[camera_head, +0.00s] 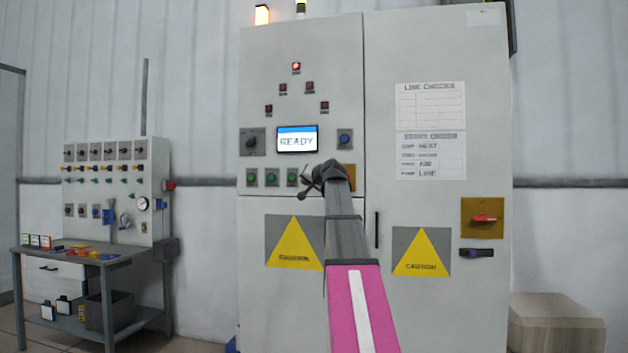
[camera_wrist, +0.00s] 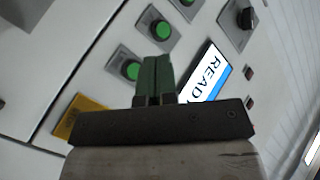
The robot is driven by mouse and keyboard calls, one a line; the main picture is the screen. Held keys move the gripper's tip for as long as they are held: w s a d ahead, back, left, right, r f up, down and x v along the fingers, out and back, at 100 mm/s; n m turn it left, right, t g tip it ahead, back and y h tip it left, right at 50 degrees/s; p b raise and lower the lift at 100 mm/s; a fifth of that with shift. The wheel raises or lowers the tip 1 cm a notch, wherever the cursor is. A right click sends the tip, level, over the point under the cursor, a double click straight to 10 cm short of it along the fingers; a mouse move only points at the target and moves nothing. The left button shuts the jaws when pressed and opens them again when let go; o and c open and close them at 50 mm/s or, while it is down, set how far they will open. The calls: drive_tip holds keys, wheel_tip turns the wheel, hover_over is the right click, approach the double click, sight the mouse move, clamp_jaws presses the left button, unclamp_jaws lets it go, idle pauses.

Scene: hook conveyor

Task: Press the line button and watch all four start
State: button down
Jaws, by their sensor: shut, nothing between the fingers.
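Green push buttons sit in a row on the grey control cabinet (camera_head: 420,50), below a screen (camera_head: 297,139) that reads READY. In the head view I see a left button (camera_head: 251,177), a middle one (camera_head: 271,177) and a right one (camera_head: 292,177); my gripper may hide more. Their labels are too small to read, so I cannot tell which is the line button. My gripper (camera_head: 308,184) is shut and empty, close to the right end of the row. In the wrist view its fingertips (camera_wrist: 155,60) overlap the panel beside a green button (camera_wrist: 130,70); contact cannot be told.
A dark selector knob (camera_head: 251,141) and a blue knob (camera_head: 345,138) flank the screen. A red lamp (camera_head: 296,66) glows above. A yellow plate (camera_wrist: 85,115) lies beside the buttons. A red-handled switch (camera_head: 483,218) is right. A workbench (camera_head: 75,262) stands left.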

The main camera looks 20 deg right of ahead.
drive_tip(key=shift+d+r, duration=0.1)
drive_tip(key=shift+r, duration=0.05)
idle(0.3)
drive_tip(key=w+d, duration=0.4)
drive_tip(key=w, duration=0.3)
drive_tip(key=shift+d, duration=0.4)
drive_tip(key=shift+w, duration=0.2)
idle(1.7)
drive_tip(key=shift+w+d, duration=0.25)
drive_tip(key=shift+w+d, duration=0.2)
drive_tip(key=shift+w, duration=0.15)
idle(0.9)
drive_tip(key=shift+s+a, duration=0.1)
drive_tip(key=shift+s, duration=0.05)
drive_tip(key=shift+s+a, duration=0.35)
drive_tip(key=shift+s, duration=0.2)
idle(0.3)
drive_tip(key=shift+s+a, duration=0.7)
drive_tip(key=shift+s, duration=0.35)
drive_tip(key=shift+s+a, duration=0.7)
drive_tip(key=shift+s, duration=0.35)
